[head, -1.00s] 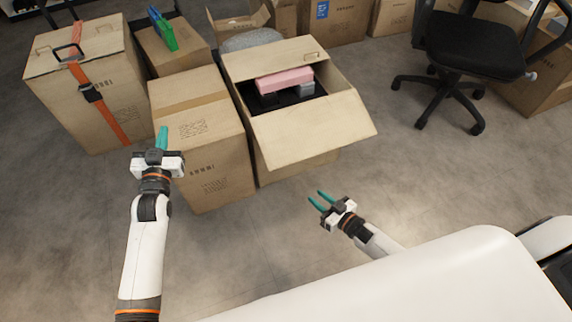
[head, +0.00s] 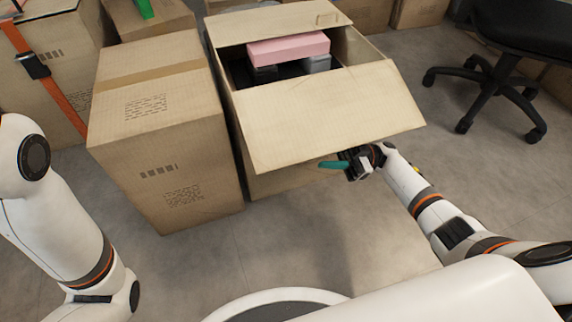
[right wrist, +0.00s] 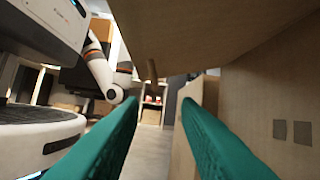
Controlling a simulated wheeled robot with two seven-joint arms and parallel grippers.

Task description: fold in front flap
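The open carton (head: 262,184) stands in the middle of the head view. Its front flap (head: 320,118) is folded outward and slopes down toward me. A pink box (head: 288,48) and dark items lie inside. My right gripper (head: 328,164) is just under the flap's lower edge, partly hidden by it. In the right wrist view the flap (right wrist: 205,32) hangs over the open, empty fingers (right wrist: 160,100), and the carton's wall (right wrist: 262,110) is at the right. I cannot tell whether the gripper touches the flap. My left gripper is out of view; only its arm shows.
A closed carton (head: 160,120) stands close against the open carton's left side. A strapped carton (head: 60,70) is farther left. An office chair (head: 500,80) stands at the right. The floor (head: 330,240) in front of the open carton is clear.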

